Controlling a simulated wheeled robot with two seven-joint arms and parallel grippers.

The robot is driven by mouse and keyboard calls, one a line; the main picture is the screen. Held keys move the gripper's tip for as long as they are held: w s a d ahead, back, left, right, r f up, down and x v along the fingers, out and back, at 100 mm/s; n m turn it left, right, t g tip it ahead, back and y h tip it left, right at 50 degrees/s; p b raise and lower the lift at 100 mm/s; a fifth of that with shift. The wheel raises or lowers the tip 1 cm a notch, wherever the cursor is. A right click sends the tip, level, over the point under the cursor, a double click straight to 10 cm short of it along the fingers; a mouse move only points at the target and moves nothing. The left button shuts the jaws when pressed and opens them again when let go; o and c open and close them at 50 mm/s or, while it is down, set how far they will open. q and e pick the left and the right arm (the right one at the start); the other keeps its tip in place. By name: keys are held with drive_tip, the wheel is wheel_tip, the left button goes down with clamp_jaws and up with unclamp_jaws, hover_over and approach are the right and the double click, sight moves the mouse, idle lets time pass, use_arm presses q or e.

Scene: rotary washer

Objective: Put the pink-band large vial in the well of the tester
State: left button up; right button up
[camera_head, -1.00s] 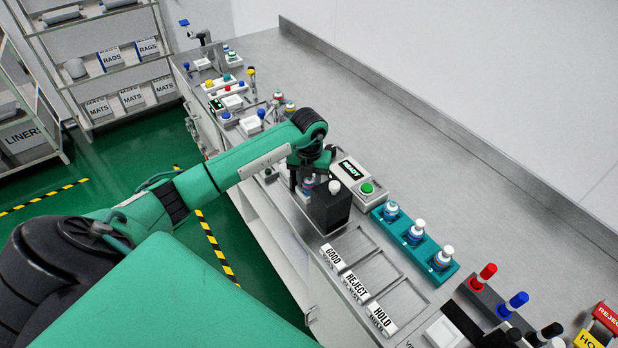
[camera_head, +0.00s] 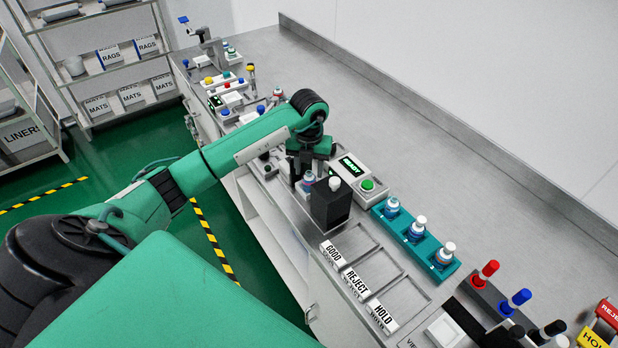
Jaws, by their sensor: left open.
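The tester (camera_head: 358,176) is a pale box with a lit green display and a green button, in the middle of the bench. A black block (camera_head: 329,208) with a white-capped top stands at its front. A small vial (camera_head: 308,182) with a blue and pinkish label stands just left of the black block. My left gripper (camera_head: 300,177) points down, open, right at this vial; its fingers partly hide it. I cannot tell whether the vial sits in a well. My right gripper is not in view.
Trays marked GOOD, REJECT and HOLD (camera_head: 383,318) lie at the front. Red and blue-topped items (camera_head: 516,301) stand at right. The bench's back is clear.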

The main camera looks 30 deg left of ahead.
sight(309, 172)
use_arm(q)
wheel_tip(309, 172, up, 8)
drive_tip(key=b, duration=0.2)
drive_tip(key=shift+r, duration=0.15)
idle(0.4)
